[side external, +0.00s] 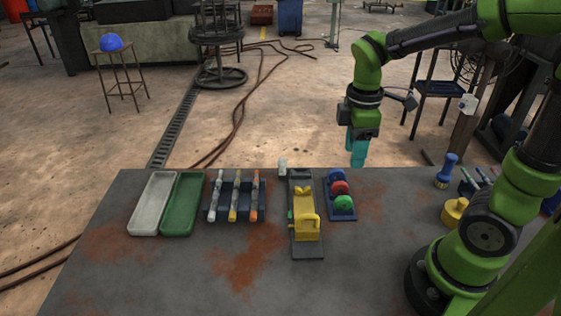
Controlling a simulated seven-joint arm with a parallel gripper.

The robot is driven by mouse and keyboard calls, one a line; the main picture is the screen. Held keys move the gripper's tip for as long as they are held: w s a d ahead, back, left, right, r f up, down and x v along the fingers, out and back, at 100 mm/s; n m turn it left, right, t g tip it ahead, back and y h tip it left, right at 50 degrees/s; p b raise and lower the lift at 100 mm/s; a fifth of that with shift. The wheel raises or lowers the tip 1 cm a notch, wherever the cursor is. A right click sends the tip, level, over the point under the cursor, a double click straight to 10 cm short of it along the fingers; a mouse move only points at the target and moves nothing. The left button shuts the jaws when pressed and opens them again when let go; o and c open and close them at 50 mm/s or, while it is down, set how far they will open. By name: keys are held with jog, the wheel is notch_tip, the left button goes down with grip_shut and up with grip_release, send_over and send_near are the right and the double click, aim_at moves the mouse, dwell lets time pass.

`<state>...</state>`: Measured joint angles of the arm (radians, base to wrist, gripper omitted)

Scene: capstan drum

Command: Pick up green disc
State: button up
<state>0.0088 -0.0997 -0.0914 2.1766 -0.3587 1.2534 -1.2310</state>
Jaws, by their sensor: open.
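The green disc (343,203) sits in the near end of a small blue holder (330,181) on the grey table. A red disc (339,187) and a blue disc (336,174) stand behind it in the same holder. My gripper (357,158) has teal fingers pointing down. It is open and appears empty, above and a little right of the holder in the picture, apart from the discs. The gap between the fingers is hard to see from this side.
A yellow fixture (305,222) on a dark base stands just left of the holder. Further left are a rack of several rods (234,214), a green tray (183,207) and a white tray (152,207). A yellow knob-like part (455,212) and a blue one (447,172) stand right.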

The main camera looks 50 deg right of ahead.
send_over(344, 197)
jog(key=f, duration=0.8)
jog(key=shift+s+d+f, duration=0.1)
jog(key=shift+s+f, duration=0.1)
jog(key=shift+s, duration=0.05)
jog(key=shift+w+f, duration=0.15)
jog(key=shift+f, duration=1.35)
jog(key=shift+w+f, duration=0.1)
jog(key=shift+f, duration=1.35)
jog(key=shift+c, duration=0.5)
grip_shut()
